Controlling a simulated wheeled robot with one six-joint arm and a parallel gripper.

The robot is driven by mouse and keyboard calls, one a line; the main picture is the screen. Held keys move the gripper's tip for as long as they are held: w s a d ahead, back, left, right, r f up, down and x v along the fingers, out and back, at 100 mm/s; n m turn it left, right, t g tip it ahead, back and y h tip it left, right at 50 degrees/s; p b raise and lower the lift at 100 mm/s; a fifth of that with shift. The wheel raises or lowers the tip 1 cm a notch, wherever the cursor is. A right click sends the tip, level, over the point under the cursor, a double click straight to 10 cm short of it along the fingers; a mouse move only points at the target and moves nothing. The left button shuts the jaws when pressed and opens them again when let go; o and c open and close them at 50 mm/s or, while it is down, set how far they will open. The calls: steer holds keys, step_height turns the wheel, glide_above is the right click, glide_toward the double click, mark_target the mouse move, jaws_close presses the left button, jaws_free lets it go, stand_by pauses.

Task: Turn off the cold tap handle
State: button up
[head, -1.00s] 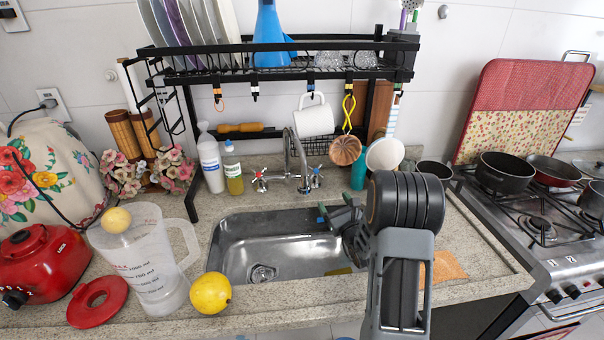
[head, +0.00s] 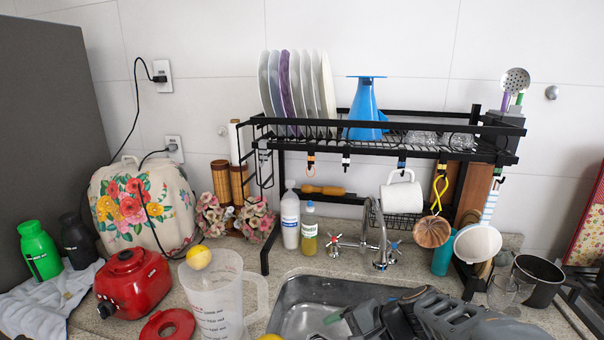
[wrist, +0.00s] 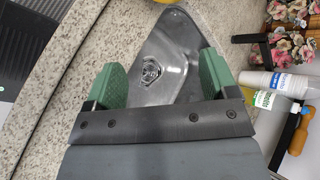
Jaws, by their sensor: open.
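The chrome faucet (head: 377,228) stands behind the sink, with a cross-shaped handle on each side. The right handle (head: 393,250) has a blue mark and the left handle (head: 334,243) a red one. My gripper (head: 350,318) is over the sink, in front of and below the faucet, apart from both handles. In the wrist view my gripper (wrist: 160,82) is open and empty, its green-padded fingers spread above the sink (wrist: 190,40). The faucet and its handles are not in the wrist view.
A black dish rack (head: 400,150) spans above the sink, with a white mug (head: 402,195) and utensils hanging near the faucet. Two bottles (head: 309,228) stand left of the faucet. A clear jug (head: 218,295) stands left of the sink, and a black pot (head: 540,278) is at right.

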steer(key=s+d+r+n+t+h, duration=0.1)
steer(key=s+d+r+n+h, duration=0.1)
steer(key=s+d+n+h, duration=0.4)
steer(key=d+n+h, duration=0.2)
steer(key=n+h, duration=0.1)
steer(key=shift+s+h+p, duration=0.25)
steer(key=shift+h+p, duration=0.05)
steer(key=shift+h, duration=0.1)
